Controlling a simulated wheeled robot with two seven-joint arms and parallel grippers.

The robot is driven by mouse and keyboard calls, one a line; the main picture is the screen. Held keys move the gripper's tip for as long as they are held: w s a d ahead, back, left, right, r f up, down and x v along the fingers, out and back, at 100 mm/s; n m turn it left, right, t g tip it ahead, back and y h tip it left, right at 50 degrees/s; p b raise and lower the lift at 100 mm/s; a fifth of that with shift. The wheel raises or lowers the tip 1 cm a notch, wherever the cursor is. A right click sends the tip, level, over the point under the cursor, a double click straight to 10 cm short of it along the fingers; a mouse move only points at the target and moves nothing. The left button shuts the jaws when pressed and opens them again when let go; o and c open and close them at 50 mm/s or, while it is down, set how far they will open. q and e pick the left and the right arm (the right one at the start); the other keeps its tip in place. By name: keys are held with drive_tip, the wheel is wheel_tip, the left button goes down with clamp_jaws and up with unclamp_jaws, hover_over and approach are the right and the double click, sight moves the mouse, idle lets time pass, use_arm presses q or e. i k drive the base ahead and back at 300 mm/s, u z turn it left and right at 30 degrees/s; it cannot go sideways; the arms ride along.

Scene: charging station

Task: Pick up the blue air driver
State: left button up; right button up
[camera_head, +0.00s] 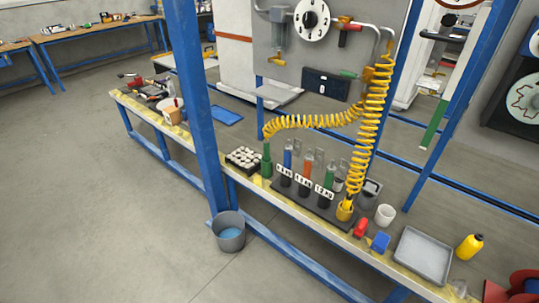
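A slim blue tool (288,153), which looks like the blue air driver, stands upright in a black rack (309,207) on the long bench. An orange-red tool (307,163) and a green tool (329,176) stand in the same rack to its right. White labels with small lettering mark the holders; the lower part of the blue tool is hidden in its holder. Another green tool (266,160) is at the left end of a yellow coiled hose (315,121). Neither of my grippers is in view.
A blue post (194,90) rises left of the rack. A tray of white pieces (243,158) sits beside it. Rightward are a white cup (385,214), red (361,228) and blue (380,242) items, and a grey tray (423,256). A bucket (229,232) stands before the bench; left floor is clear.

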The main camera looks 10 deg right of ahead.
sight(289, 150)
drive_tip(key=z, duration=0.25)
drive_tip(key=i, duration=0.75)
drive_tip(key=z, duration=1.05)
drive_tip(key=i, duration=0.4)
drive_tip(key=z, duration=0.4)
